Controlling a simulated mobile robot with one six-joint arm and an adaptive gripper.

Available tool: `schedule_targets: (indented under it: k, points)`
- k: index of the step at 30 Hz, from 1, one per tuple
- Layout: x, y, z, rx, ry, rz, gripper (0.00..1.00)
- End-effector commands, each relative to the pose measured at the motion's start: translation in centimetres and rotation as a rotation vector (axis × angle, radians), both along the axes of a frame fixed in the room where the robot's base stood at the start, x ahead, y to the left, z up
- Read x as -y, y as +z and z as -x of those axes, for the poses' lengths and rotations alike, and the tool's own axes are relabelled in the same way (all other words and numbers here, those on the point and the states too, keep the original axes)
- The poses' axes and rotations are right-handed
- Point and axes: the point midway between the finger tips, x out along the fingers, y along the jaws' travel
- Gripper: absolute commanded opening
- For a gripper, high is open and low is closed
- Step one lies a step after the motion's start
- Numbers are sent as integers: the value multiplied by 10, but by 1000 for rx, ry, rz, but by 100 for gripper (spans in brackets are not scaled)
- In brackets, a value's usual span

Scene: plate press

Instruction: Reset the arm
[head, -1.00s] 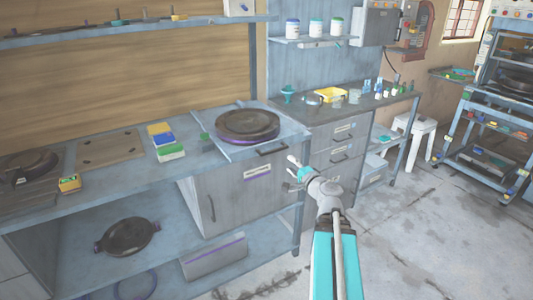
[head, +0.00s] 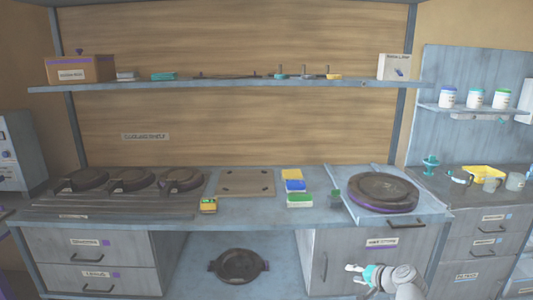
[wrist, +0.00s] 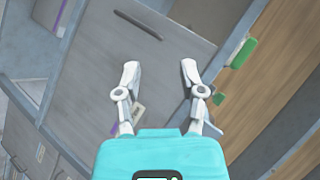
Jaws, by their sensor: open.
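My gripper (head: 357,275) is at the lower right of the head view, in front of the cabinet under the round dark plate. In the wrist view my gripper (wrist: 158,68) has its two pale fingers spread apart with nothing between them. The grey cabinet door (wrist: 95,50) with its dark handle lies beyond the fingers. My gripper touches nothing that I can see.
The workbench (head: 240,212) carries a large round plate (head: 383,192) at right, several dark pans at left, and coloured boxes (head: 292,186) in the middle. A two-handled pan (head: 239,265) lies below. A long shelf (head: 230,86) runs above.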

Motion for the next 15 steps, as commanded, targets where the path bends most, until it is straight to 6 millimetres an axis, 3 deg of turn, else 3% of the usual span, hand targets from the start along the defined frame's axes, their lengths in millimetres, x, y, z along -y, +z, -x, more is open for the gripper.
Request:
schedule_targets:
  k: [1, 6, 15]
  points:
    - [-16, -9, 4, -40, 54, 47, 51]
    - [-53, -38, 24, -180, 215, 209, 51]
    - [-91, -75, 65, -423, 446, 505, 51]
